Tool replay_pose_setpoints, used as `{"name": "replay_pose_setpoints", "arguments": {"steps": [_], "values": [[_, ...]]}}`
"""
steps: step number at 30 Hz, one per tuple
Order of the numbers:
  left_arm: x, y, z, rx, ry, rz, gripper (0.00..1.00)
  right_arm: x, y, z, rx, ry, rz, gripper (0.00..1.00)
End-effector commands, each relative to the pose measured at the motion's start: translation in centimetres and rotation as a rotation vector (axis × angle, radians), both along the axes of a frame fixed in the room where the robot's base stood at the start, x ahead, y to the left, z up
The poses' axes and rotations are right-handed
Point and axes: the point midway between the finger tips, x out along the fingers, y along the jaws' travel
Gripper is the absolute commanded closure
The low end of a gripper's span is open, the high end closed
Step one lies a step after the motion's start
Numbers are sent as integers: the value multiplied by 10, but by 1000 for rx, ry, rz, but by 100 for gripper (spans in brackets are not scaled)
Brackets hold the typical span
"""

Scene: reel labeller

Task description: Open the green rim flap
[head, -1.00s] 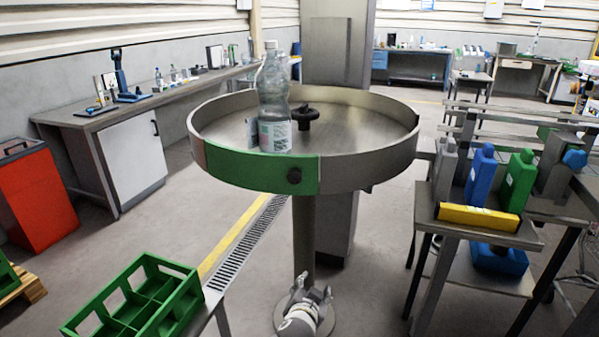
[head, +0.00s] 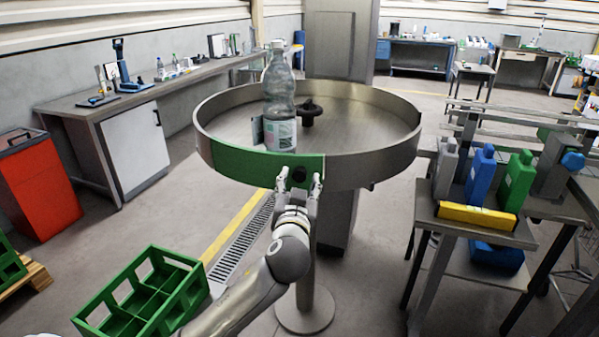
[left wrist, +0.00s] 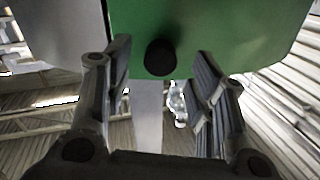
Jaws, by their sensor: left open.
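The green rim flap (head: 252,167) is part of the front rim of the round metal table (head: 372,170) and lies in line with the rim. Its dark round knob (head: 299,174) is near the flap's right end. My left gripper (head: 299,180) is open just below and in front of the knob. In the left wrist view the green flap (left wrist: 215,35) fills the top, and the knob (left wrist: 160,57) sits between the open fingers (left wrist: 160,75), with space on both sides. My right gripper is not in view.
A clear labelled bottle (head: 279,105) stands upright on the table just behind the flap, beside a small grey plate (head: 257,130). A green crate (head: 140,300) is at the lower left. A stand with coloured bottles and a yellow block (head: 477,216) is at the right.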

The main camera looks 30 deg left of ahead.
Motion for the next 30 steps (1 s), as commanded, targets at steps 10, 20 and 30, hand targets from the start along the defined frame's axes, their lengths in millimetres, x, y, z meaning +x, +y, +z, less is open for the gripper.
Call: {"name": "replay_pose_setpoints", "arguments": {"steps": [10,20,30], "values": [[32,18,0,0,1,0,49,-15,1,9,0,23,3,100],[34,19,0,-1,0,-1,49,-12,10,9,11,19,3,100],[34,19,-1,0,0,-1,90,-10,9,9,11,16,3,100]]}}
